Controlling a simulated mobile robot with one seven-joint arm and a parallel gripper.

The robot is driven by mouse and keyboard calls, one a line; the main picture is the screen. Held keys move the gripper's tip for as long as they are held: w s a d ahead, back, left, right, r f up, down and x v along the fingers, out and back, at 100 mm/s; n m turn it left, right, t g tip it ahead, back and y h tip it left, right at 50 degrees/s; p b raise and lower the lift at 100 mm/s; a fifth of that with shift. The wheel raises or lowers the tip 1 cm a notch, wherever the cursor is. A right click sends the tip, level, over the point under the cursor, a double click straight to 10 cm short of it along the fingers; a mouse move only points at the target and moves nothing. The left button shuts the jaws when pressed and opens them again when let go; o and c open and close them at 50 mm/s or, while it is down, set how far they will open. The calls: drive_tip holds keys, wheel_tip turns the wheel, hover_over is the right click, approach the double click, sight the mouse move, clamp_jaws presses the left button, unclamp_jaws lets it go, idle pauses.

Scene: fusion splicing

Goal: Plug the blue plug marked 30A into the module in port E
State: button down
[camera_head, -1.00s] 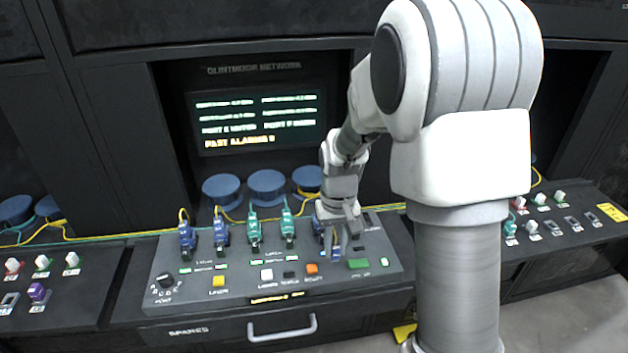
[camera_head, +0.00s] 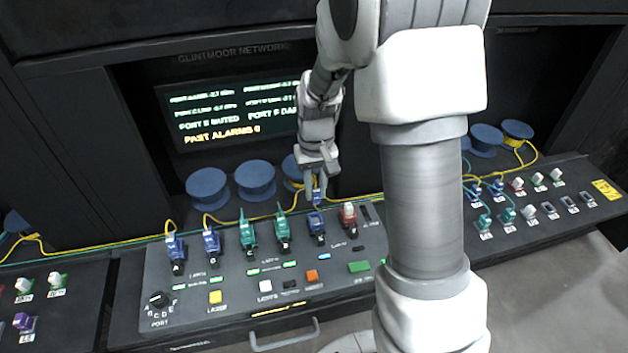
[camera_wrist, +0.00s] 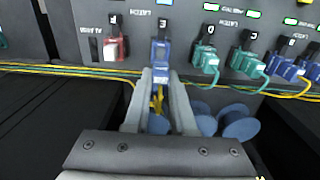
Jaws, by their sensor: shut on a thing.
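My gripper (camera_head: 316,196) is shut on a small blue plug (camera_wrist: 159,74), at the upper edge of the console by port E. A yellow cable (camera_wrist: 157,100) hangs from the plug between the fingers. A blue module (camera_head: 316,222) with a pale front end sits at port E; it also shows in the wrist view (camera_wrist: 161,50), in line with the plug. I cannot tell whether the plug is seated in it or only close to it. The 30A marking is not readable.
A red module (camera_head: 348,215) with a white end is at port F, right beside port E. Green plugs (camera_head: 282,232) with cables stand to the left, then blue plugs (camera_head: 211,242). Blue spools (camera_head: 255,178) stand behind the console.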

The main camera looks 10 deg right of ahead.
drive_tip(key=shift+s+f+b, duration=0.1)
drive_tip(key=shift+f+b, duration=0.3)
drive_tip(key=shift+f, duration=0.3)
drive_tip(key=shift+f+b, duration=1.55)
drive_tip(key=shift+f, duration=0.8)
drive_tip(key=shift+f+b, duration=0.55)
drive_tip(key=shift+b, duration=0.05)
drive_tip(key=c, duration=0.7)
unclamp_jaws()
drive_tip(key=shift+r, duration=0.1)
wheel_tip(320, 180, up, 17)
drive_tip(key=shift+r, duration=0.2)
